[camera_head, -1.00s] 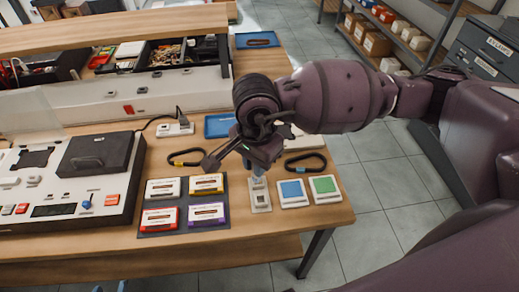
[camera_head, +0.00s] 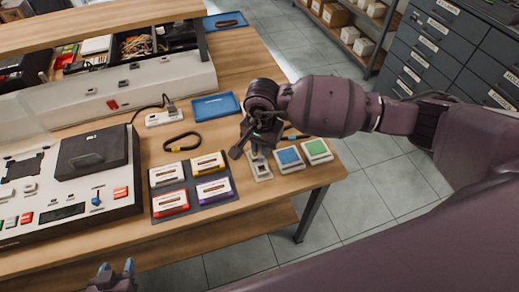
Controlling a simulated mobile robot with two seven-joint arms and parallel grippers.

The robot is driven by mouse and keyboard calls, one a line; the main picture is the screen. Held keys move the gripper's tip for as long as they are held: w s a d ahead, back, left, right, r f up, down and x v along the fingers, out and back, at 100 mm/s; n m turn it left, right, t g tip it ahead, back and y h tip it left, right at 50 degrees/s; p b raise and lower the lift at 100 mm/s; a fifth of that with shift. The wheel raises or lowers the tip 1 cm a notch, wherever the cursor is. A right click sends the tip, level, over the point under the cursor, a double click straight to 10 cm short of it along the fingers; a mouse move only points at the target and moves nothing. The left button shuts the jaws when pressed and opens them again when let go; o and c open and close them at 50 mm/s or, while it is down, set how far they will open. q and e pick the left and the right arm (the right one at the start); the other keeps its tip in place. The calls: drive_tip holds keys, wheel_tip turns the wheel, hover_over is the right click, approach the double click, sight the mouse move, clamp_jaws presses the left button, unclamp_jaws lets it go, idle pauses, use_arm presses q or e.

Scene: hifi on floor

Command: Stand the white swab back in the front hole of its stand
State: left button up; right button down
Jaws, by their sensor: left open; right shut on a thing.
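The small light grey stand (camera_head: 262,173) is on the wooden table, left of the blue and green cartridges. My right gripper (camera_head: 257,153) is shut directly above the stand, its fingers pointing down. The white swab is hidden by the gripper and wrist in this view; I cannot make out its tip or whether it touches a hole. The stand's front part shows, its back part is covered. My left gripper (camera_head: 115,271) is open and empty at the bottom left, in front of the table, with blue fingertips.
The blue (camera_head: 289,158) and green (camera_head: 317,151) cartridges lie close right of the stand. A dark mat (camera_head: 194,190) with several cartridges lies left of it. A black looped strap (camera_head: 183,142) and blue tray (camera_head: 216,106) are behind. The grey console (camera_head: 70,185) fills the left.

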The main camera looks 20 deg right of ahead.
drive_tip(key=shift+w+d+n, duration=0.15)
drive_tip(key=shift+w+n, duration=0.05)
drive_tip(key=shift+n, duration=0.3)
drive_tip(key=shift+w+d+f+n, duration=0.1)
drive_tip(key=shift+f+n, duration=0.05)
drive_tip(key=shift+n, duration=0.15)
drive_tip(key=shift+f+b, duration=0.3)
drive_tip(key=shift+f, duration=0.2)
drive_tip(key=shift+f+b, duration=0.75)
drive_tip(key=shift+f, duration=1.2)
drive_tip(key=shift+f+b, duration=0.1)
drive_tip(key=shift+b, duration=0.2)
